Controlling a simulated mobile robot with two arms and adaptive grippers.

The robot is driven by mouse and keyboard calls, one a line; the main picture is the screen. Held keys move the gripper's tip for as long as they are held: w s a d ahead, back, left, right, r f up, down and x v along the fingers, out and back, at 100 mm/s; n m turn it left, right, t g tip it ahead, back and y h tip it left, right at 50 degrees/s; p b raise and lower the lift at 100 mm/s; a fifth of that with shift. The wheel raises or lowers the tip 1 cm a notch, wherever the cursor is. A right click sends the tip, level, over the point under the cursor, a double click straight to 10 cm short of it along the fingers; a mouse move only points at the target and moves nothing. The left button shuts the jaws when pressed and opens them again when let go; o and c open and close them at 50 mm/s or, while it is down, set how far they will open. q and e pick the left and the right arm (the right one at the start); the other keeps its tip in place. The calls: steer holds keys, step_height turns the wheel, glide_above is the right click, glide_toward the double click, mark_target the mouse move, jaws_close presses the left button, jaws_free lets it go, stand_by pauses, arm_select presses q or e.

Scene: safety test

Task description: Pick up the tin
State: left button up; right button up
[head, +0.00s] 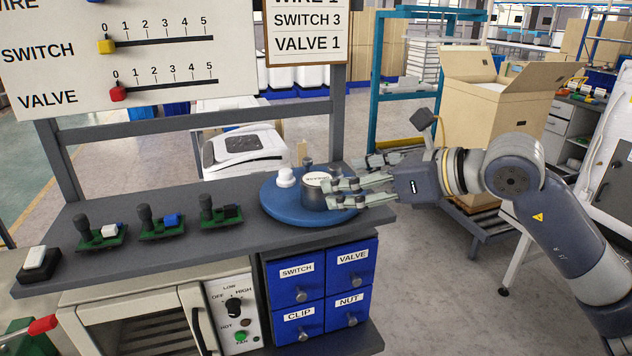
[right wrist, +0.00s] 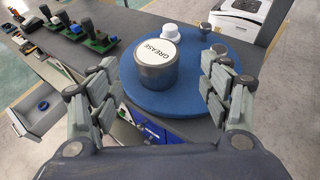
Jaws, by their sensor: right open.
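The tin (right wrist: 156,69) is a short grey cylinder with a white lid that reads GREASE. It stands upright on a round blue turntable (right wrist: 189,128) at the right end of the bench. In the head view the tin (head: 317,194) is partly covered by my right gripper. My right gripper (head: 340,190) reaches in from the right. In the right wrist view the open fingers of the right gripper (right wrist: 160,95) stand on either side of the tin, apart from it. My left gripper is not in view.
A white knobbed piece (head: 286,177) stands on the turntable close to the tin, and a small grey item (right wrist: 205,28) is beyond it. Several green boards with black posts (head: 160,227) line the bench (head: 130,262). Blue labelled drawers (head: 296,284) sit below.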

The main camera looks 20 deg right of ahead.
mark_target(321, 179)
steer(key=shift+w+a+f, duration=0.15)
steer(key=shift+w+a, duration=0.2)
steer(key=shift+w+a+f, duration=0.1)
steer(key=shift+w+a, duration=0.15)
steer(key=shift+w, duration=0.05)
steer(key=w+a+p, duration=0.2)
steer(key=shift+p, duration=0.4)
steer(key=shift+p+x, duration=0.35)
steer(key=shift+x, duration=0.75)
steer(key=shift+w+f, duration=0.15)
steer(key=shift+f, duration=0.1)
steer(key=shift+c, duration=1)
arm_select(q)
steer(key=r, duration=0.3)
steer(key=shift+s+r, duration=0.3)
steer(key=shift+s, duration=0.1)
arm_select(e)
steer(key=c, duration=1)
